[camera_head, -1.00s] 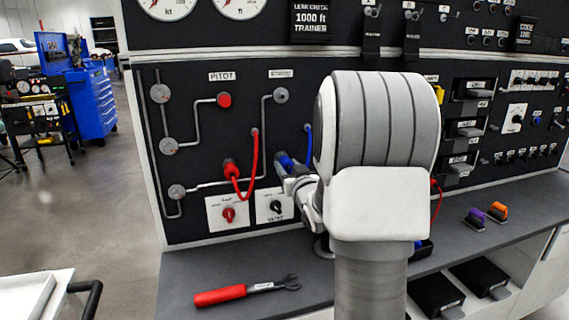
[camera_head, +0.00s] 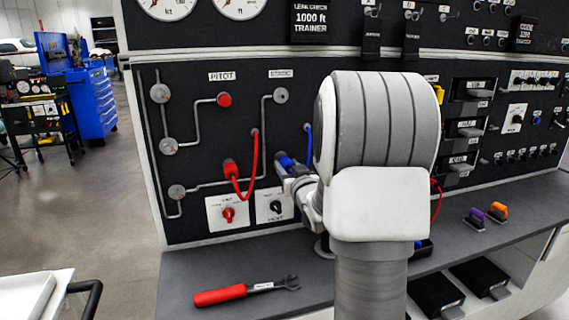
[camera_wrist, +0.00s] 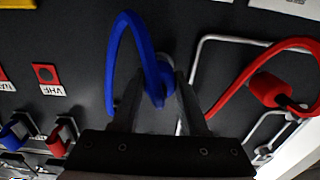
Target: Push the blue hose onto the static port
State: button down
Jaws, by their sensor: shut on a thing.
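The blue hose (camera_head: 308,140) leaves the black panel and bends down behind my arm; in the wrist view the blue hose (camera_wrist: 122,42) makes a tall loop. My gripper (camera_head: 287,163) is shut on its blue end, in front of the panel; in the wrist view my gripper (camera_wrist: 158,88) has a finger on each side of that end. The static port (camera_head: 281,96), a round grey fitting under the STATIC label, is above and slightly left of my gripper, bare and apart from the hose. I cannot make out the port in the wrist view.
The red hose (camera_head: 254,165) hangs just left of my gripper, its red end (camera_head: 231,170) at the panel. A red fitting (camera_head: 224,100) sits under the PITOT label. A red-handled wrench (camera_head: 245,290) lies on the grey bench (camera_head: 190,270). Grey pipes run along the panel.

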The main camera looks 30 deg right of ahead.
jog(key=shift+s+a+b, duration=0.2)
jog(key=shift+s+b, duration=0.1)
jog(key=shift+s, duration=0.4)
jog(key=shift+b+v, duration=0.3)
jog(key=shift+v, duration=1.1)
jog(key=shift+r, duration=0.1)
notch_tip(320, 180, up, 17)
jog(key=p, duration=1.6)
send_over(288, 167)
jog(key=s, duration=0.2)
jog(key=shift+w+a+r, duration=0.15)
jog(key=shift+w+a, duration=0.05)
jog(key=shift+w+d+b, duration=0.15)
jog(key=shift+w+b, duration=0.45)
jog(key=shift+b, duration=0.7)
